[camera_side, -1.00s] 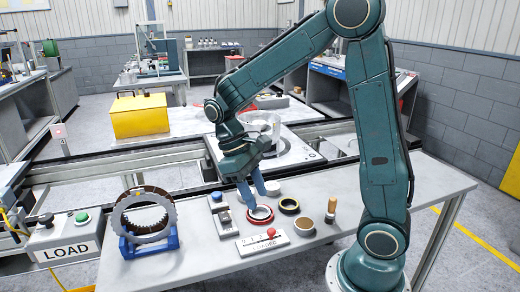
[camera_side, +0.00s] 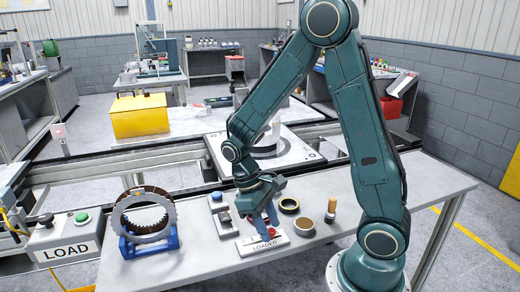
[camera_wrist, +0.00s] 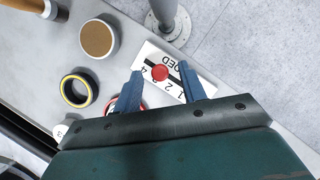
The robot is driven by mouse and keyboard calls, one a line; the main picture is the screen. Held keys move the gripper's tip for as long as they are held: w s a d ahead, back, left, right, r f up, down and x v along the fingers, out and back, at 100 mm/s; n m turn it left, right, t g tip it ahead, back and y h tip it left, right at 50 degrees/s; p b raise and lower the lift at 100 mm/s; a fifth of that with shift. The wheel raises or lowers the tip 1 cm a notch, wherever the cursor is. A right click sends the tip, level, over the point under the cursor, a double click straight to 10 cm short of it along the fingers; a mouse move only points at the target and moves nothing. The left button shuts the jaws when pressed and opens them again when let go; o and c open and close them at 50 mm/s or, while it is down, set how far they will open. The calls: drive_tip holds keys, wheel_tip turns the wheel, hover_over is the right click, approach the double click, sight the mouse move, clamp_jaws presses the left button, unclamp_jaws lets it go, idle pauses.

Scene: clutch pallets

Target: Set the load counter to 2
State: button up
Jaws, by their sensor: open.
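The load counter (camera_side: 263,245) is a white plate marked LOADED on the table. It also shows in the wrist view (camera_wrist: 205,88), with a dark slot, black digits and a round red knob (camera_wrist: 160,73). The knob sits towards the 4 end of the row; its exact digit I cannot tell. My gripper (camera_wrist: 162,76) is open, with one blue finger on either side of the knob in the wrist view. In the side view my gripper (camera_side: 268,228) is low over the counter and hides part of it. Contact with the knob is not clear.
A black-and-yellow ring (camera_side: 289,205) and a tan-topped round part (camera_side: 304,227) lie right of the counter. A red-rimmed ring (camera_wrist: 112,106) is partly behind a finger. A blue-topped device (camera_side: 223,216) and a ring on a blue stand (camera_side: 148,245) are left.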

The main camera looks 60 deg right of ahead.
clamp_jaws()
drive_tip(key=shift+w+a, duration=0.8)
unclamp_jaws()
drive_tip(key=shift+r, duration=0.2)
drive_tip(key=v, duration=1.3)
drive_tip(key=shift+w+r, duration=0.2)
drive_tip(key=shift+s+r, duration=0.1)
